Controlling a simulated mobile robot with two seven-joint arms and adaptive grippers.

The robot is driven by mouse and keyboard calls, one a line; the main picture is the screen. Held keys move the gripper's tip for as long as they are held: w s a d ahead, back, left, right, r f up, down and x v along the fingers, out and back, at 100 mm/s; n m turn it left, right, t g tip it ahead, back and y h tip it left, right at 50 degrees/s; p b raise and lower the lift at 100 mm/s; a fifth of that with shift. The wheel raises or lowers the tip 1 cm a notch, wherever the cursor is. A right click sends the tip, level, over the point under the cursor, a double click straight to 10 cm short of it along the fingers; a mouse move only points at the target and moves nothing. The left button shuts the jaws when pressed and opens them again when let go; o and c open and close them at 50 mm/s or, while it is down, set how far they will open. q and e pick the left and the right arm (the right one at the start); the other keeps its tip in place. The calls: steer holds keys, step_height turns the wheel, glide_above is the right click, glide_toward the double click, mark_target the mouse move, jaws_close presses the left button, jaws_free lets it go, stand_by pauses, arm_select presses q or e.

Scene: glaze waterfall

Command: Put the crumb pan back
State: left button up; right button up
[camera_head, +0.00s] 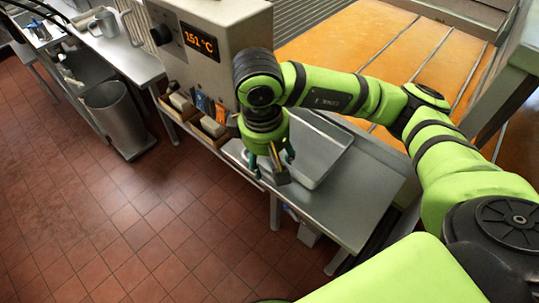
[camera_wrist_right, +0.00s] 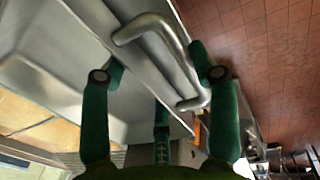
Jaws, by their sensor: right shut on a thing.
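The crumb pan (camera_head: 318,166) is a shallow grey metal tray beside the control housing, over the steel side table (camera_head: 345,215). I cannot tell whether it touches the table. My right gripper (camera_head: 272,171) points down at the pan's near left end and is shut on its handle. In the right wrist view the bent metal handle (camera_wrist_right: 150,28) passes between the green fingers of my right gripper (camera_wrist_right: 160,75), with the pan's wall and inside (camera_wrist_right: 60,70) to the left. My arm hides part of the pan in the head view. My left gripper is out of view.
The control housing (camera_head: 215,50) with a lit 151 °C display stands behind my gripper. Small bins with packets (camera_head: 208,125) line its base. An orange conveyor bed (camera_head: 345,45) lies behind my arm. A grey waste bin (camera_head: 118,118) stands left; the tiled floor (camera_head: 150,230) is clear.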

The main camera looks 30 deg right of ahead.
steer(key=shift+f+b, duration=0.2)
steer(key=shift+b, duration=0.15)
steer(key=o, duration=1.4)
steer(key=shift+o, duration=0.2)
steer(key=shift+r+p, duration=0.4)
steer(key=shift+p, duration=0.1)
step_height(320, 180, up, 12)
steer(key=a+b, duration=0.1)
steer(key=shift+s+a+f, duration=0.25)
steer(key=shift+s, duration=0.05)
